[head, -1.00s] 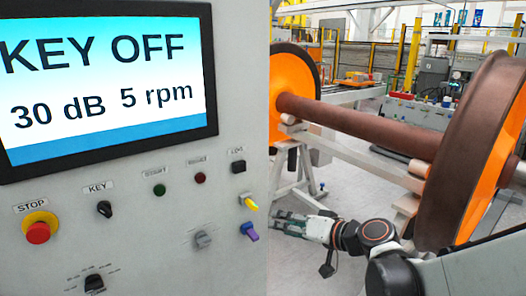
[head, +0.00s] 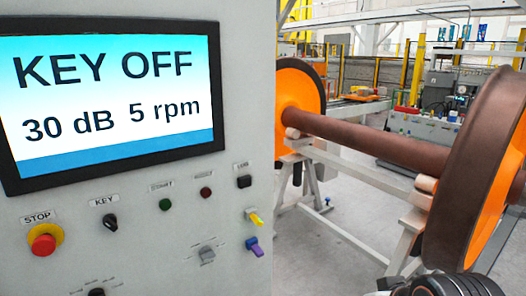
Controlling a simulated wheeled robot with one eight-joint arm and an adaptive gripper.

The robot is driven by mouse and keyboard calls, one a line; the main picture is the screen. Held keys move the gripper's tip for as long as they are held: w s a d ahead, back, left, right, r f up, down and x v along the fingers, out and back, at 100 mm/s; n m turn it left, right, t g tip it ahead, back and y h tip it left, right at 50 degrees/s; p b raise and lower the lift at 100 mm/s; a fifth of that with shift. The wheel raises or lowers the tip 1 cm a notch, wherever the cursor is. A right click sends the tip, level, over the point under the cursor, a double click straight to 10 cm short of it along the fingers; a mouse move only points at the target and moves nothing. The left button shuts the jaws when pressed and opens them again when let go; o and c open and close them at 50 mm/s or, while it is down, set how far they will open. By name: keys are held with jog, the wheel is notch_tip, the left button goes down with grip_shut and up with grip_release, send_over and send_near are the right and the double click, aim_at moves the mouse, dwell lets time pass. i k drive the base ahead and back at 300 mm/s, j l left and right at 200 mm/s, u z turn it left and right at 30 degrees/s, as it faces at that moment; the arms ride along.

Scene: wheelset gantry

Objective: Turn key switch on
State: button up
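The key switch (head: 111,223) is a small black knob under the KEY label on the grey control panel (head: 140,258), in the head view. It sits between the red STOP button (head: 43,239) and the green START button (head: 165,205). The screen (head: 110,98) reads KEY OFF, 30 dB and 5 rpm. My gripper is out of the picture; only a dark part of my arm shows at the lower right corner. Nothing touches the key switch.
The panel also bears a red button (head: 206,193), a black button (head: 244,181), a yellow toggle (head: 254,217), a purple toggle (head: 253,245) and a grey knob (head: 207,254). A wheelset (head: 370,140) on a white stand is to the right. Floor shows between.

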aim_at(110, 220)
jog(key=u, duration=1.35)
